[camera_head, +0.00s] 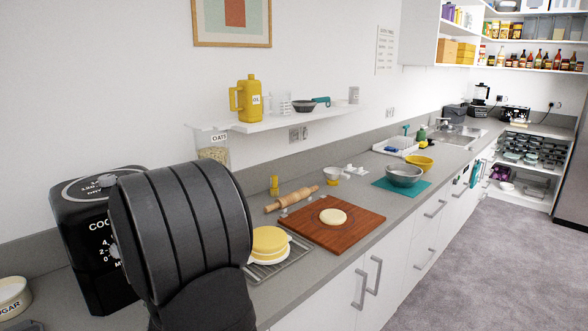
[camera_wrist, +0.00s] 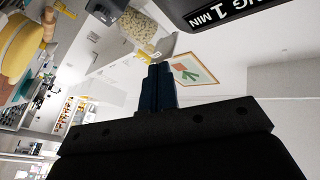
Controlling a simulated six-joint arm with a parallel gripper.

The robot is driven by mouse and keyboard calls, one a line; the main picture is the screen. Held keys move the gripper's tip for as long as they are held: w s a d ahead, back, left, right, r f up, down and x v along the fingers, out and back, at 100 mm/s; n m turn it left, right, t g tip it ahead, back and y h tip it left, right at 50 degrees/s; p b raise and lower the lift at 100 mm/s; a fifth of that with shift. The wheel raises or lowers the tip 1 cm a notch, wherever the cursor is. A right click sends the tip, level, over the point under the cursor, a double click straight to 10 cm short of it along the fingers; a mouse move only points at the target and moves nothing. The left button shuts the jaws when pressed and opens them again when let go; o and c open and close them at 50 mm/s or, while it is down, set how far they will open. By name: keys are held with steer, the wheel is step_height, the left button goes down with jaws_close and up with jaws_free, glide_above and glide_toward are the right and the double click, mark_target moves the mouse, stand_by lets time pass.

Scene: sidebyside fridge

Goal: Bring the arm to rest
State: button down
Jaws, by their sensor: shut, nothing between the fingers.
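My gripper (camera_wrist: 158,72) shows in the wrist view as two dark blue fingers pressed together with nothing between them. It points toward the wall, where the framed picture (camera_wrist: 197,69) hangs, and it touches nothing that I can see. The wrist view is turned over on its side. In the head view a large dark ribbed part of my arm fills the lower left, in front of the counter (camera_head: 350,232). My fingers are hidden in that view.
A black appliance with a dial (camera_head: 80,226) stands close by my arm on the left. A yellow round stack (camera_head: 270,240) sits on a rack just right of it. Beyond are a wooden board (camera_head: 345,232), a rolling pin (camera_head: 291,200) and a wall shelf (camera_head: 300,116). The floor (camera_head: 460,270) is clear.

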steer(key=s+d+f+n+g+y, duration=0.2)
steer(key=s+d+n+g+y, duration=0.2)
steer(key=n+g+y, duration=0.3)
steer(key=n+y, duration=0.1)
steer(key=n, duration=0.4)
steer(key=shift+f, duration=0.2)
stand_by(1.4)
steer(key=shift+a, duration=0.1)
steer(key=shift+s+d+r+m, duration=0.15)
steer(key=shift+d+r+m, duration=0.15)
steer(key=shift+r, duration=0.1)
stand_by(1.2)
